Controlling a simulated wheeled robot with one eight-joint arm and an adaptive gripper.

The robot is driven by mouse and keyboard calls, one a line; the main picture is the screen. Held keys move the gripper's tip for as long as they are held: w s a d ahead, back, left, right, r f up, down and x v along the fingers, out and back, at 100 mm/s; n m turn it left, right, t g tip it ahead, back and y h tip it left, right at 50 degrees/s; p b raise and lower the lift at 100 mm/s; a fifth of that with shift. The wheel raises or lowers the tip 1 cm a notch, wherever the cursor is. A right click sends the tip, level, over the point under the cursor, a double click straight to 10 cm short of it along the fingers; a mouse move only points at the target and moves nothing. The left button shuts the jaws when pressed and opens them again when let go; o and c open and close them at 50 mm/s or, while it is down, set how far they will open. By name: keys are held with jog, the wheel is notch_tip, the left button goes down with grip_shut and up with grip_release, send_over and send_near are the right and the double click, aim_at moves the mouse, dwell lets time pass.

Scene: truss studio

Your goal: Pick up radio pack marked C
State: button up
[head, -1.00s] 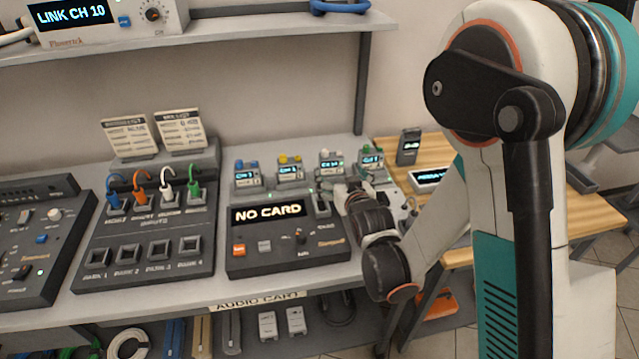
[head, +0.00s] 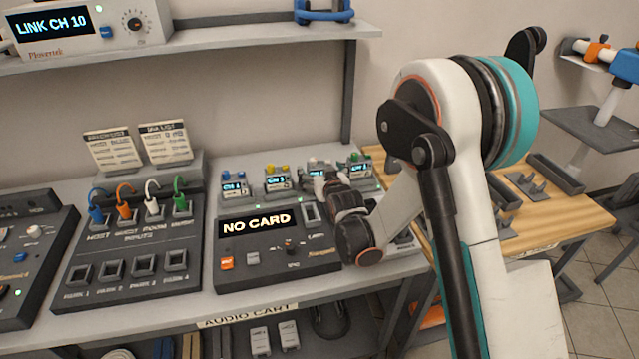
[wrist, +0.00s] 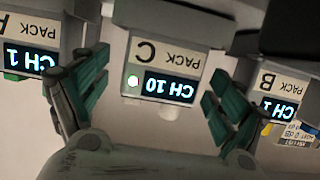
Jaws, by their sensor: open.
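Pack C (wrist: 160,55) is a light box with an upside-down "PACK C" label, a lit green dot and a "CH 10" display in the wrist view. My gripper (wrist: 160,72) is open, with one teal-padded finger at each side of pack C. I cannot tell whether the fingers touch it. In the head view pack C (head: 317,164) is third from the left in the row behind the "NO CARD" unit, partly hidden by my gripper (head: 322,182).
Pack B (wrist: 275,88) and another pack (wrist: 35,45) stand close on either side in the wrist view. The "NO CARD" unit (head: 270,262) lies in front of the row. A shelf (head: 210,47) runs above. A wooden table (head: 560,222) is at the right.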

jog(key=shift+x, duration=0.85)
jog(key=shift+s, duration=0.1)
jog(key=shift+c, duration=0.5)
jog(key=c, duration=1.2)
jog(key=shift+r, duration=0.15)
